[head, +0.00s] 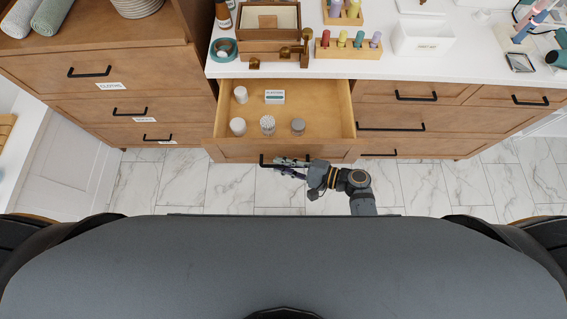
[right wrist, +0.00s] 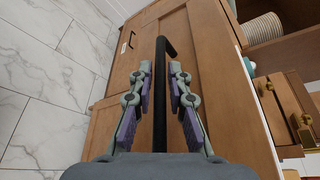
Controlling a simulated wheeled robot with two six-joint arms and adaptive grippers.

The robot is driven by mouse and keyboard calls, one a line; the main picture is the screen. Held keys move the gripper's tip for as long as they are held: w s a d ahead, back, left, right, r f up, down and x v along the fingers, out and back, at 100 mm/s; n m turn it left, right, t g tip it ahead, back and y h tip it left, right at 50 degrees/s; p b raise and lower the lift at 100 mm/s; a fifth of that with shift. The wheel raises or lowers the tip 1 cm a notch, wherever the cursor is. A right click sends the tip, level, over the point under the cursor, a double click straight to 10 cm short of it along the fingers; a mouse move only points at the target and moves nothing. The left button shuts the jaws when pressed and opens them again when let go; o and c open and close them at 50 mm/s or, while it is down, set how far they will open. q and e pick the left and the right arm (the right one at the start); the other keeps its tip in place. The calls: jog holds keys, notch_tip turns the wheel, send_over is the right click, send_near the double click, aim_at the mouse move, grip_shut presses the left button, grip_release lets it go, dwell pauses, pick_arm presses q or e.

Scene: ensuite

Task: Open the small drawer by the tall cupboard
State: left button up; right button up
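The small drawer (head: 338,100) by the taller wooden unit on the left stands pulled out, its inside in plain view. It holds several small white and grey jars and a small white box (head: 275,97). Its wooden front carries a black bar handle (head: 265,161), which also shows in the right wrist view (right wrist: 161,90). My right gripper (head: 279,167) is at this handle. In the right wrist view its two fingers (right wrist: 160,80) lie on either side of the bar, with narrow gaps showing. My left gripper is out of view.
The taller unit (head: 60,75) with closed drawers is on the left. More closed drawers (head: 415,112) are on the right. The white counter (head: 290,70) holds a wooden box, bottles, tape and a white bin (head: 422,40). Marble floor (head: 150,185) is clear ahead of my base.

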jog(key=shift+o, duration=1.1)
jog(key=v, duration=1.2)
